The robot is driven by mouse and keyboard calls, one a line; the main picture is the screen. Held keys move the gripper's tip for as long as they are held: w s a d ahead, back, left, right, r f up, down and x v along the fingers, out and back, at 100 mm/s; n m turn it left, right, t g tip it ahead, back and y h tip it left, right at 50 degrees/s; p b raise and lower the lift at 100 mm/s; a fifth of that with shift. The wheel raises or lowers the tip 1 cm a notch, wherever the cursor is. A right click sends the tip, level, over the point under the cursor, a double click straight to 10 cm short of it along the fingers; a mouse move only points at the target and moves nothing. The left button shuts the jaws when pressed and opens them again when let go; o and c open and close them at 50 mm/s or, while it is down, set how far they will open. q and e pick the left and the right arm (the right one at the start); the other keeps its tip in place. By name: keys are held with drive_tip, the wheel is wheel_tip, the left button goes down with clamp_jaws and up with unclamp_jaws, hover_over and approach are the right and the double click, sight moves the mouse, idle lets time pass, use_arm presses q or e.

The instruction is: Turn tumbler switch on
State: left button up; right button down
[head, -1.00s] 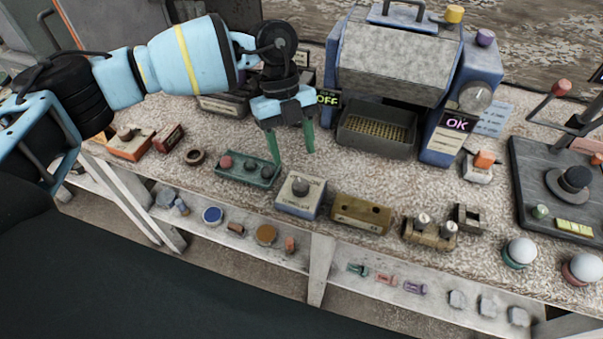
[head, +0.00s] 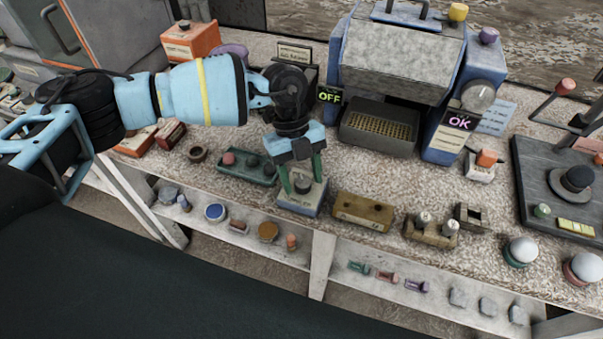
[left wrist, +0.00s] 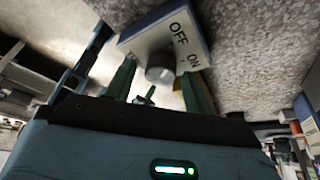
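The switch box (head: 299,209) is a small pale box with blue-grey sides near the table's front edge. In the left wrist view the box (left wrist: 152,32) bears the words OFF and ON, and a round grey knob (left wrist: 160,70) stands out from its face. My left gripper (head: 303,184) points down over the box, its green fingers apart on either side of the knob. In the left wrist view the gripper (left wrist: 160,90) is open, with gaps seen beside the knob. Whether a finger touches the box is unclear. My right gripper is not in view.
Behind stands a blue machine (head: 400,65) with a lit OFF sign (head: 330,96) and an OK display (head: 459,121). A lower shelf (head: 340,290) holds small parts.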

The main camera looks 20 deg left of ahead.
use_arm(q)
drive_tip(key=c, duration=0.9)
